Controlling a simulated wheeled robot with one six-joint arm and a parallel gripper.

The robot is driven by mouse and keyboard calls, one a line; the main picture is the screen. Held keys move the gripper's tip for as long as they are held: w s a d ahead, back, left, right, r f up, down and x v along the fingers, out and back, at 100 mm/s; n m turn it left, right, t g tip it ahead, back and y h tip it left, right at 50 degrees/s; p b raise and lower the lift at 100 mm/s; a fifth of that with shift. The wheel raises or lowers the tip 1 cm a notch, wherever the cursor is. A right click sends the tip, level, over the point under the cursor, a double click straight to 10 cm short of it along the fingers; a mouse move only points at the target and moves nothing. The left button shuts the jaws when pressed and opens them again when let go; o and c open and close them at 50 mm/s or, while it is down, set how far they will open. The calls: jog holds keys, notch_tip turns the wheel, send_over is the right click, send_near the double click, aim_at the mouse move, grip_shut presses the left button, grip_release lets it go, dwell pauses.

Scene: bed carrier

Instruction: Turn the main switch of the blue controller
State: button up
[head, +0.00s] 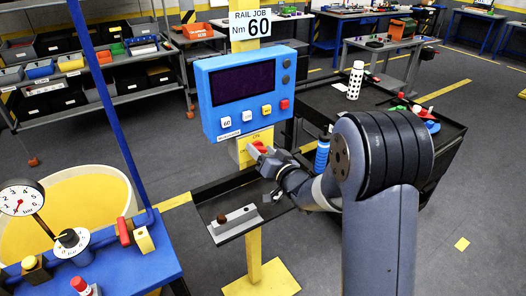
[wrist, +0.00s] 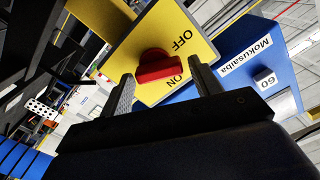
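The blue controller (head: 241,92) stands on a yellow post, with a dark screen and coloured buttons on its face. Its lower edge, labelled Mokusaiba, shows in the wrist view (wrist: 252,55). Below it is a yellow plate (wrist: 188,32) marked OFF and ON, carrying the red main switch (wrist: 157,66). In the head view the switch (head: 259,147) is partly covered by my gripper (head: 262,158). In the wrist view my gripper (wrist: 160,90) is open, its two fingers apart on either side of the red knob. I cannot tell whether they touch it.
A tray (head: 205,209) with a metal block (head: 234,222) is fixed to the post below my gripper. A black cart (head: 330,99) with a dotted white bottle (head: 355,80) stands at right. A blue bench with a pressure gauge (head: 21,200) is at front left.

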jog(key=c, duration=0.8)
jog(key=shift+o, duration=0.2)
jog(key=n+b, duration=0.1)
jog(key=b, duration=0.1)
jog(key=shift+f+b, duration=0.25)
jog(key=shift+b, duration=0.15)
jog(key=shift+o, duration=0.2)
jog(key=n+b, duration=0.2)
jog(key=b, duration=0.1)
jog(key=n+b, duration=0.2)
jog(key=shift+s+a+b, duration=0.1)
jog(key=shift+b, duration=0.2)
jog(key=shift+c, duration=0.2)
jog(key=shift+o, duration=0.2)
jog(key=shift+r+n, duration=0.2)
jog(key=shift+n, duration=0.1)
jog(key=o, duration=1)
jog(key=shift+c, duration=0.2)
